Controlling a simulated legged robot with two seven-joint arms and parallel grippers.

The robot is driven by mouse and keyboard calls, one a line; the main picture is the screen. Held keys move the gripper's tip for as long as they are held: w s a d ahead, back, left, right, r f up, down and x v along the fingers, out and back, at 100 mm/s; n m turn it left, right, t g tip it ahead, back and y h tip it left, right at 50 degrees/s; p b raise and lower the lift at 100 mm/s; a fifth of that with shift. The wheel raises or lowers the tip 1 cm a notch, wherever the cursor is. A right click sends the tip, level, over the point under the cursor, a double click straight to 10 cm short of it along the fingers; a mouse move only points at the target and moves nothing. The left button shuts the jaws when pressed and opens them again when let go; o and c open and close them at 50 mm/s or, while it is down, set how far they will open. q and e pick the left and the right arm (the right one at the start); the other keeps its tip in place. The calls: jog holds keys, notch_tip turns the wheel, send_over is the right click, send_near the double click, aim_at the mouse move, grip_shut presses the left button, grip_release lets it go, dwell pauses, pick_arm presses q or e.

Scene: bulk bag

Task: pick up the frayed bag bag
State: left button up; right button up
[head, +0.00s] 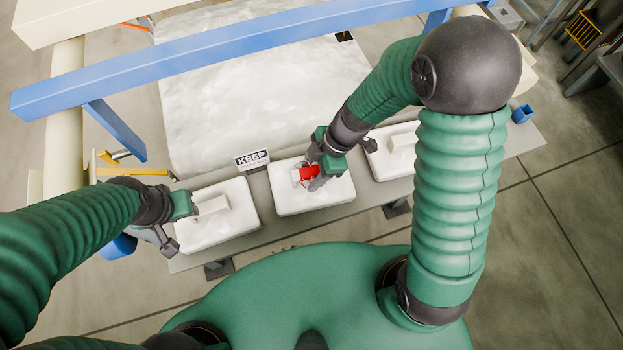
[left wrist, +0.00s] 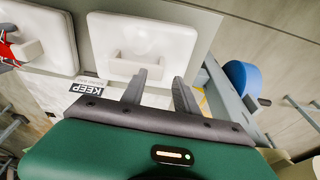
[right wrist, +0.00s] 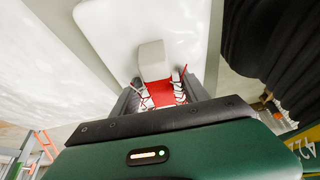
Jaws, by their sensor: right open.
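Three white bags lie in a row on a grey table. The middle bag (head: 325,198) has a red patch (head: 309,173) with white frayed strands at its raised handle, so it looks like the frayed one. In the right wrist view its white handle block (right wrist: 153,55) and red patch (right wrist: 163,93) show between my fingers. My right gripper (head: 318,172) is open at that handle, with a finger on either side; contact is unclear. My left gripper (left wrist: 159,80) is open and empty beside the left bag (head: 222,230), whose handle (left wrist: 135,62) is just beyond the fingertips.
A right bag (head: 400,162) lies partly behind my right arm. A "KEEP" sign (head: 252,159) stands behind the row. A large white bulk bag (head: 250,100) fills the back. A blue beam (head: 220,48) crosses above it.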

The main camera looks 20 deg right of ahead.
jog(key=shift+d, duration=0.2)
jog(key=shift+c, duration=0.3)
jog(key=shift+s+a, duration=0.1)
jog(key=shift+c, duration=1.2)
jog(key=shift+a, duration=0.55)
jog(key=c, duration=0.5)
jog(key=shift+a, duration=0.25)
grip_shut()
pick_arm(q)
jog(key=shift+a, duration=0.25)
pick_arm(e)
jog(key=shift+d, duration=0.45)
pick_arm(q)
jog(key=shift+a, duration=0.1)
pick_arm(e)
jog(key=shift+a, duration=0.15)
